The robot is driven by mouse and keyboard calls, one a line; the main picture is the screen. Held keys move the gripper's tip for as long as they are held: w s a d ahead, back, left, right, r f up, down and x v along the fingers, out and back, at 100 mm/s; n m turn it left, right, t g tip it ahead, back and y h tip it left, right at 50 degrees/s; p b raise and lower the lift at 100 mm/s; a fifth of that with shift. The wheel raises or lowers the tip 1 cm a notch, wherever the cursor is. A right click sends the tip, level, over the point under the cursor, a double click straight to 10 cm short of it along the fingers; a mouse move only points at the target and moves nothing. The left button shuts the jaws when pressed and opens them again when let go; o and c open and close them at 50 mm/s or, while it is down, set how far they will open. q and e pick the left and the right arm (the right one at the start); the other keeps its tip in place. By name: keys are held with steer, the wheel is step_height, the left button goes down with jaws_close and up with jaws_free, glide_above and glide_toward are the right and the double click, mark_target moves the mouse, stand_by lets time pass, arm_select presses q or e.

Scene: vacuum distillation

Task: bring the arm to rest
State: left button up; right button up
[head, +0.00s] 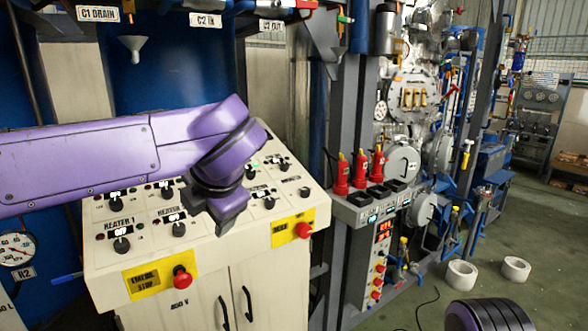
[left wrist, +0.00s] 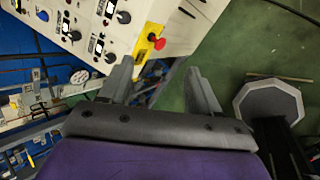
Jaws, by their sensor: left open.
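My left arm comes in from the left in the head view, purple, and reaches across the front of a cream control cabinet (head: 270,281). My left gripper (head: 222,225) is dark grey and hangs over the cabinet's sloped panel of black knobs. In the left wrist view its two fingers (left wrist: 162,88) stand apart with nothing between them. Past them show the green floor and the cabinet (left wrist: 165,14) with a red emergency stop button (left wrist: 159,43). Whether the gripper touches the panel cannot be told. My right gripper is not in view.
Red emergency stop buttons on yellow plates (head: 182,279) (head: 303,231) jut from the cabinet front. A grey rack with red bottles (head: 342,176) stands right of it. White rings (head: 462,274) lie on the floor, which is mostly open at right.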

arm_select(q)
steer(key=w+a+f+m+t+y+b, duration=0.1)
steer(key=w+a+f+m+t+y, duration=0.15)
steer(key=f, duration=0.65)
steer(key=w+a+f+m+t+y+b, duration=0.15)
steer(key=w+f+m, duration=0.25)
steer(key=f, duration=0.5)
step_height(320, 180, down, 19)
steer(key=s+a+m+h+b, duration=0.2)
steer(key=s+a+m+h, duration=0.1)
steer(key=m, duration=0.3)
steer(key=s+a+f+m+g+h+b, duration=0.3)
steer(key=s+f+m, duration=0.4)
steer(key=s+f, duration=1)
steer(key=s+a+f+m+g+y+b, duration=0.1)
steer(key=s+a+f, duration=0.5)
steer(key=s+f, duration=0.7)
steer(key=s+m+g+b, duration=0.1)
steer(key=s+g+b, duration=0.1)
steer(key=g, duration=0.1)
steer(key=shift+s+g+y+b, duration=0.3)
steer(key=shift+s+b, duration=0.05)
steer(key=shift+a, duration=0.1)
